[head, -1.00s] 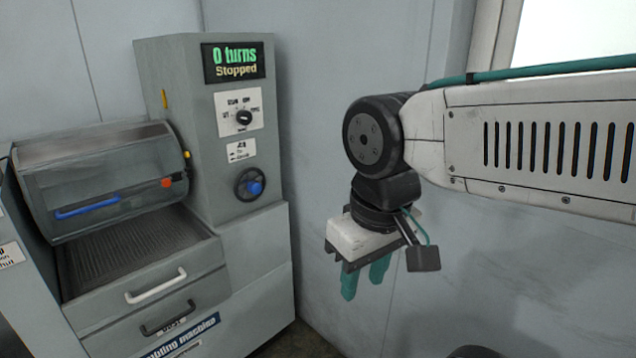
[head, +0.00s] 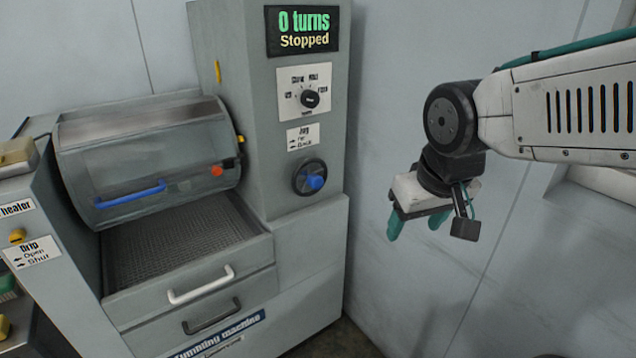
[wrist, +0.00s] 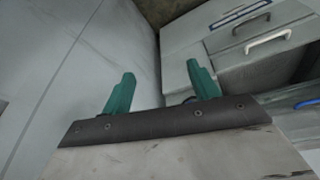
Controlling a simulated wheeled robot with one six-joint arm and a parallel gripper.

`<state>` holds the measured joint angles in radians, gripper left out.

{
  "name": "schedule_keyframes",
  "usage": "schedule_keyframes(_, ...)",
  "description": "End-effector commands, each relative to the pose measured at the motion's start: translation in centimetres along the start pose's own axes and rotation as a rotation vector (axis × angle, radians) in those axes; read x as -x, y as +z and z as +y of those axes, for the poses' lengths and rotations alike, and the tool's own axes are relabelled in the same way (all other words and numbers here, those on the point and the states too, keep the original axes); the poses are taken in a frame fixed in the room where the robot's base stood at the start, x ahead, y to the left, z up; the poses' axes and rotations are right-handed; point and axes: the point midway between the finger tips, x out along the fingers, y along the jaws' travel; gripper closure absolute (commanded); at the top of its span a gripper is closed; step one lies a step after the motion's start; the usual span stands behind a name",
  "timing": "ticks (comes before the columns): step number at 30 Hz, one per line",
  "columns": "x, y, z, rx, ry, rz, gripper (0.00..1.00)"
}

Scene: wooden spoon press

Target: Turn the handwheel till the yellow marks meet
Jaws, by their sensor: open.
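The handwheel (head: 299,176) is a dark round wheel with a blue knob, low on the front of the grey control tower; the label above it reads "Jog". A yellow mark (head: 217,71) shows on the tower's side, and another yellow mark (head: 240,139) sits at the right edge of the drum (head: 140,150). The marks are apart. My gripper (head: 416,230) hangs to the right of the handwheel and lower, pointing down, empty and clear of the machine. In the wrist view its two teal fingers (wrist: 160,75) are spread apart.
The display (head: 302,31) reads "0 turns, Stopped" above a black selector knob (head: 310,98). Drawers with a white handle (head: 201,284) and a dark handle (head: 211,316) are below the drum. A neighbouring unit with a "Drip" label (head: 37,251) stands left. A bare wall is behind my gripper.

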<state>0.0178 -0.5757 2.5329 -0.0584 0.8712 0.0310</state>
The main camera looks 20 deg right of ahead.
Motion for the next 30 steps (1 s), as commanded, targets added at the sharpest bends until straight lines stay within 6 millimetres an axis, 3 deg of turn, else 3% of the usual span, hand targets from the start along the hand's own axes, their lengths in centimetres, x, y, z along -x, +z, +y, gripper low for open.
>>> schedule_keyframes(3,-4.2,-6.5,0.8,0.003,0.022,0.151,0.40)
schedule_keyframes(6,-7.5,-11.6,1.1,0.012,0.024,0.296,0.40)
schedule_keyframes(12,-13.8,-19.8,0.5,0.045,-0.026,0.583,0.40)
schedule_keyframes(15,-16.8,-22.6,-0.3,0.057,-0.080,0.723,0.40)
schedule_keyframes(18,-19.4,-24.4,-1.2,0.061,-0.148,0.861,0.40)
schedule_keyframes(22,-22.1,-25.3,-2.3,0.054,-0.245,1.016,0.40)
schedule_keyframes(30,-24.2,-24.9,-3.3,0.021,-0.375,1.202,0.40)
